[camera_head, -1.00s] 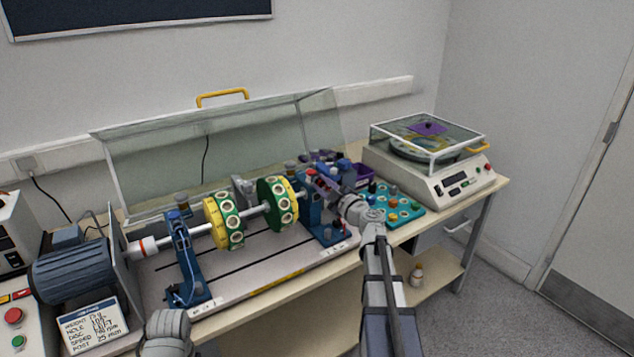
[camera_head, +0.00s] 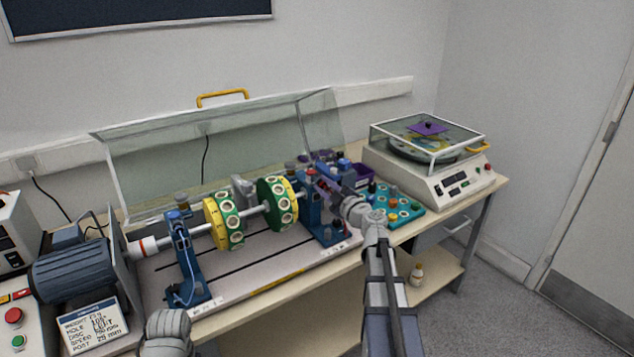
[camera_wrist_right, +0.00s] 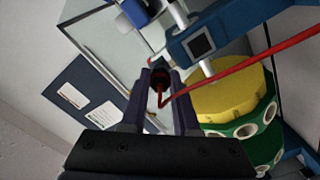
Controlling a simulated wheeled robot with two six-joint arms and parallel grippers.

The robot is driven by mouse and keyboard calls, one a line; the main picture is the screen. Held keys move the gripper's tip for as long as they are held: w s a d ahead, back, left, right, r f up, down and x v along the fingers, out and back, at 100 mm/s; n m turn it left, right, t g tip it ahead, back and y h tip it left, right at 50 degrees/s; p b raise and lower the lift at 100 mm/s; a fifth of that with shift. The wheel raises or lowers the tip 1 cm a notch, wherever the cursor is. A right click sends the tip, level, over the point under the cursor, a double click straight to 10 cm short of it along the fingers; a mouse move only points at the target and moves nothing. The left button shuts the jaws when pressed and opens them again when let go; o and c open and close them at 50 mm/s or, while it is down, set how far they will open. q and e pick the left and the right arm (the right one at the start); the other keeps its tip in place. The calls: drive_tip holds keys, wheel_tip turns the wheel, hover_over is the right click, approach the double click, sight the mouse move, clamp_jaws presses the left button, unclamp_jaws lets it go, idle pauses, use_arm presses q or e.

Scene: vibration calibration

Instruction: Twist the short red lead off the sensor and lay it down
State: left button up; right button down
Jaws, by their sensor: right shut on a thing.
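My right gripper (camera_head: 321,183) is at the right blue bearing stand (camera_head: 312,214). In the right wrist view, its two dark fingers (camera_wrist_right: 162,95) are shut on the plug end of the short red lead (camera_wrist_right: 250,70). The plug (camera_wrist_right: 160,78) is dark with red and sits between the fingertips. The lead bends at the fingers and runs off to the upper right. The sensor is hard to make out behind the fingers, and I cannot tell whether the plug still touches it. Only a grey part of my left arm shows at the bottom of the head view.
Left of the gripper is a shaft with two green-and-yellow discs (camera_head: 277,204). A clear raised cover (camera_head: 150,165) stands behind. A teal tray (camera_head: 412,211) with small parts lies to the right, before a balance machine (camera_head: 452,185). A purple bin (camera_head: 364,174) stands behind the tray.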

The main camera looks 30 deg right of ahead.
sight(324, 186)
drive_tip(key=shift+s, duration=0.15)
drive_tip(key=shift+s+d, duration=0.15)
drive_tip(key=shift+s, duration=1.45)
